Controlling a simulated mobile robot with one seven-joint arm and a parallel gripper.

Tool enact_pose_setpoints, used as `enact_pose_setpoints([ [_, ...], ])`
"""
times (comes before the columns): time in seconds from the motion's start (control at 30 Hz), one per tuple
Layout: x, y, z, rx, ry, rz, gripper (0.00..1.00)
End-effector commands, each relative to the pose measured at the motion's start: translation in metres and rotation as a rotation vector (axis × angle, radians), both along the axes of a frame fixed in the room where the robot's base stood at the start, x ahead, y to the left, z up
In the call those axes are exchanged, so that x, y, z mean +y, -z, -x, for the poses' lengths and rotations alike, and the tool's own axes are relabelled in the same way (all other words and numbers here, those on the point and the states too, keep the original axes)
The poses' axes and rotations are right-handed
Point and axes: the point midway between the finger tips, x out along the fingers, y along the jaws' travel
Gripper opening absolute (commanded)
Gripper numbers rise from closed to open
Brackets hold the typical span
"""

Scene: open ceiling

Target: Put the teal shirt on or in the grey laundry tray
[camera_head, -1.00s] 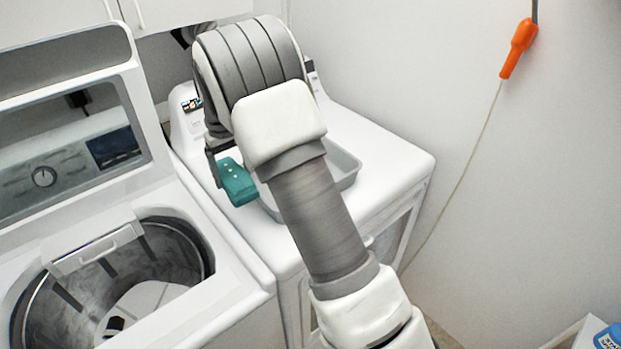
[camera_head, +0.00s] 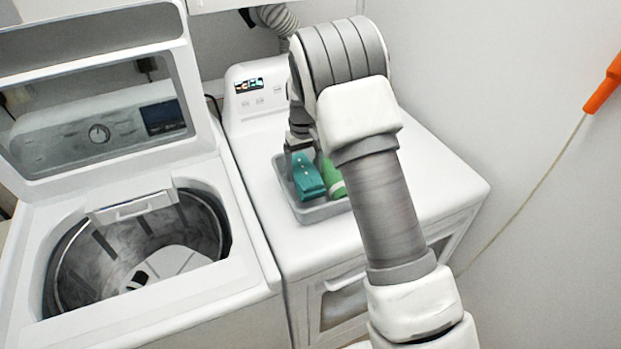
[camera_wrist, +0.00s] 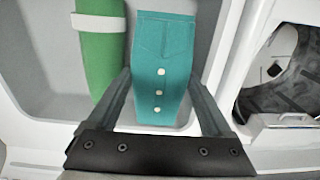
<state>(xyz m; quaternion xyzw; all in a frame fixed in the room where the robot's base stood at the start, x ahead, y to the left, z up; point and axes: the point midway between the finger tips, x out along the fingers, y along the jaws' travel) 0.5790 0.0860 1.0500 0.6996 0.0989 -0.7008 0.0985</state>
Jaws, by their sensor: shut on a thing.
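The teal shirt (camera_head: 308,177) is a folded piece with pale buttons, and my gripper (camera_head: 298,150) is shut on it. In the wrist view the shirt (camera_wrist: 162,75) sits between the two fingers of my gripper (camera_wrist: 160,95). The grey laundry tray (camera_head: 308,214) stands on the white machine at right, partly hidden by my arm. The shirt is over the tray's left part; I cannot tell whether it touches the tray floor. The tray's floor (camera_wrist: 55,85) shows beneath in the wrist view.
A green rolled item with a white band (camera_head: 333,178) lies in the tray, right of the shirt; it also shows in the wrist view (camera_wrist: 100,45). An open top-load washer (camera_head: 140,240) stands at left. The white machine top (camera_head: 440,180) is bare right of the tray.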

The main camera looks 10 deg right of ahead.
Motion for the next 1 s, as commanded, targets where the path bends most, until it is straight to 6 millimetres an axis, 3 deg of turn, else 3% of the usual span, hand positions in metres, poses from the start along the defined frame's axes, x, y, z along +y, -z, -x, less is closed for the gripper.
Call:
enact_pose_setpoints([
  [0.4, 0.000, 0.042, 0.000, -0.001, 0.001, 0.000, 0.13],
  [0.73, 0.000, 0.047, -0.001, -0.002, 0.001, -0.001, 0.13],
  [0.77, 0.000, 0.047, 0.000, -0.002, 0.001, -0.001, 0.86],
  [0.83, 0.000, 0.046, 0.000, -0.002, 0.001, -0.001, 0.97],
  [1.0, 0.000, 0.046, 0.000, -0.001, 0.001, 0.000, 0.97],
])
